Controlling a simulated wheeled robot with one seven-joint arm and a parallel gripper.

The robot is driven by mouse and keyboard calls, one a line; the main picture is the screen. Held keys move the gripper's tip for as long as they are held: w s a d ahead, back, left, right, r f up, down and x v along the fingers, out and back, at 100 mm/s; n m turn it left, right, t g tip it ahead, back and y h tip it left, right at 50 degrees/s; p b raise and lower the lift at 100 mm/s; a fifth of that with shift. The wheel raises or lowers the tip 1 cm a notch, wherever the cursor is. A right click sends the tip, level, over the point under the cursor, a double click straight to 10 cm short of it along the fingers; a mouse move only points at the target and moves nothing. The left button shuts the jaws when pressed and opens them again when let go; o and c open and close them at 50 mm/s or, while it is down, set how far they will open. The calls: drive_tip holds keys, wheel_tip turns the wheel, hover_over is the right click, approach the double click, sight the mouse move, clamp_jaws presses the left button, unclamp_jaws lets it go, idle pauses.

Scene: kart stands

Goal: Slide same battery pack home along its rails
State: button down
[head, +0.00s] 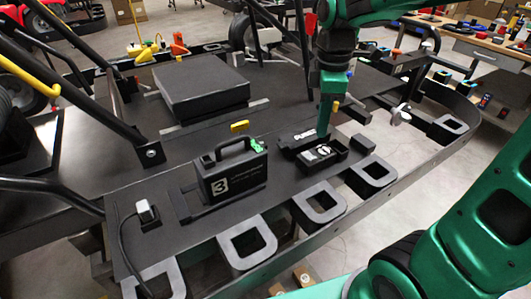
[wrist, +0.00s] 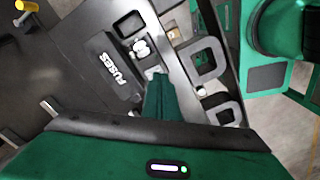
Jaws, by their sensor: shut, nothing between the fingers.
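The black battery pack (head: 235,172) with a white "3" label and a top handle stands upright between low black rails (head: 183,206) on the kart deck in the head view. The rails stick out past its left end. A green connector piece (head: 258,146) shows at its upper right end; whether they touch is unclear. My gripper (head: 324,132) is shut and empty, pointing down above the fuse box, right of the pack and apart from it. Its shut fingers show in the wrist view (wrist: 160,100). The pack cannot be made out in the wrist view.
A fuse box (head: 322,153) with a "FUSES" lid (wrist: 112,66) lies below my gripper. A yellow piece (head: 240,126) stands behind the pack. A white plug with a black cable (head: 146,211) is at front left. Grey loops (head: 247,242) line the deck edge. A large black box (head: 201,88) stands behind.

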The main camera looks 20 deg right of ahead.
sight(267, 154)
drive_tip(key=w+a+n, duration=0.5)
drive_tip(key=a+n, duration=0.2)
drive_tip(key=a, duration=0.2)
wheel_tip(267, 154, down, 10)
drive_tip(key=shift+s+d+f, duration=0.1)
drive_tip(key=shift+s+a+r, duration=0.1)
drive_tip(key=shift+s+a, duration=0.1)
drive_tip(key=shift+a, duration=0.45)
drive_tip(key=shift+s+a+r, duration=0.1)
drive_tip(key=shift+s+a, duration=0.05)
drive_tip(key=shift+a, duration=0.45)
drive_tip(key=shift+s+a, duration=0.2)
drive_tip(key=shift+a, duration=0.5)
